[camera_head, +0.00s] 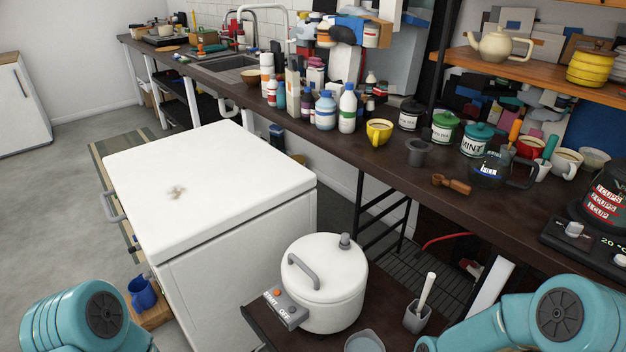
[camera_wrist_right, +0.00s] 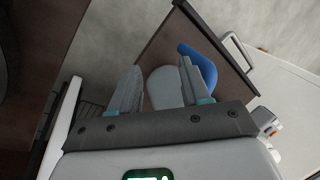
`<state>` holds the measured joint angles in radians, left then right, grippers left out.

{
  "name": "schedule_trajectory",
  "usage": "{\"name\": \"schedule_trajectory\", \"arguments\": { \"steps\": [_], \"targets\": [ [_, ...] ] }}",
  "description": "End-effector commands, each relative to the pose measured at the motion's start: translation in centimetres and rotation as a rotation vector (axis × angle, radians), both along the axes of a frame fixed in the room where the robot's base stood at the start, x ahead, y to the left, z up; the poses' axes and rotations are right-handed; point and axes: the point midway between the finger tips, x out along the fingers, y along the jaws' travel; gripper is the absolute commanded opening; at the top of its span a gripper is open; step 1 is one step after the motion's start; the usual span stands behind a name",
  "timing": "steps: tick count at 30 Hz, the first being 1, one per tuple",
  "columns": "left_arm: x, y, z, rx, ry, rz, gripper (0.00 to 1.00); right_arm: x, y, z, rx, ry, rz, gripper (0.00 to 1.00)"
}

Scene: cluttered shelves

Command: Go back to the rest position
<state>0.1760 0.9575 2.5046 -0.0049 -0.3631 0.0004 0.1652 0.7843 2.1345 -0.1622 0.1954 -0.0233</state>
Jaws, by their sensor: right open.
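My right gripper (camera_wrist_right: 160,85) shows in the right wrist view with its two fingers apart. Nothing is gripped between them. Beyond the fingers are a pale rounded object (camera_wrist_right: 163,88) and a blue object (camera_wrist_right: 200,68) over a dark brown surface; the finger partly covers them, and I cannot tell if they belong together. In the head view, only teal links of my arms show, at the bottom left and bottom right. Both grippers are out of the head view, and my left gripper is in neither view.
A white rice cooker (camera_head: 325,285) stands on a low dark shelf in front, beside a grey holder (camera_head: 417,317) with a white utensil. A white chest (camera_head: 210,185) is to the left. The long dark counter (camera_head: 400,160) behind carries bottles, jars and mugs. Floor is free at far left.

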Motion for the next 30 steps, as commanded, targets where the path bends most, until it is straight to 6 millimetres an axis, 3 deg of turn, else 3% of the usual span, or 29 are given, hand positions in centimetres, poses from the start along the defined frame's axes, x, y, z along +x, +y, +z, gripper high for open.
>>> {"name": "schedule_trajectory", "arguments": {
  "steps": [1, 6, 9, 10, 12, 22, 25, 30],
  "targets": [
    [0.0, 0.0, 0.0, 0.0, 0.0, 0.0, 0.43, -2.3, 1.2, -1.3, 0.019, 0.019, -0.024, 0.47],
    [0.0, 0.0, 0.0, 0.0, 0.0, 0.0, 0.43, -8.4, 3.6, -3.9, 0.045, 0.043, -0.122, 0.47],
    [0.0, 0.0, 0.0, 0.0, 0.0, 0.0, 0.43, -11.9, 4.3, -4.6, 0.038, 0.058, -0.177, 0.47],
    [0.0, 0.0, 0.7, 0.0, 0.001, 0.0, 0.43, -12.4, 4.3, -3.9, 0.034, 0.056, -0.187, 0.47],
    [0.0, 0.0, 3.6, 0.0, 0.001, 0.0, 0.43, -11.7, 4.2, -1.0, 0.035, 0.045, -0.186, 0.47],
    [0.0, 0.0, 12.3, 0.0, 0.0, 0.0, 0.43, -11.6, 4.2, 7.7, 0.035, 0.045, -0.184, 0.47],
    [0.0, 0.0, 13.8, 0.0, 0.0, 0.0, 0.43, -11.6, 4.2, 9.3, 0.035, 0.045, -0.184, 0.47],
    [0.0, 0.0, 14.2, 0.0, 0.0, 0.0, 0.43, -11.6, 4.2, 9.6, 0.035, 0.045, -0.184, 0.47]
  ]
}}
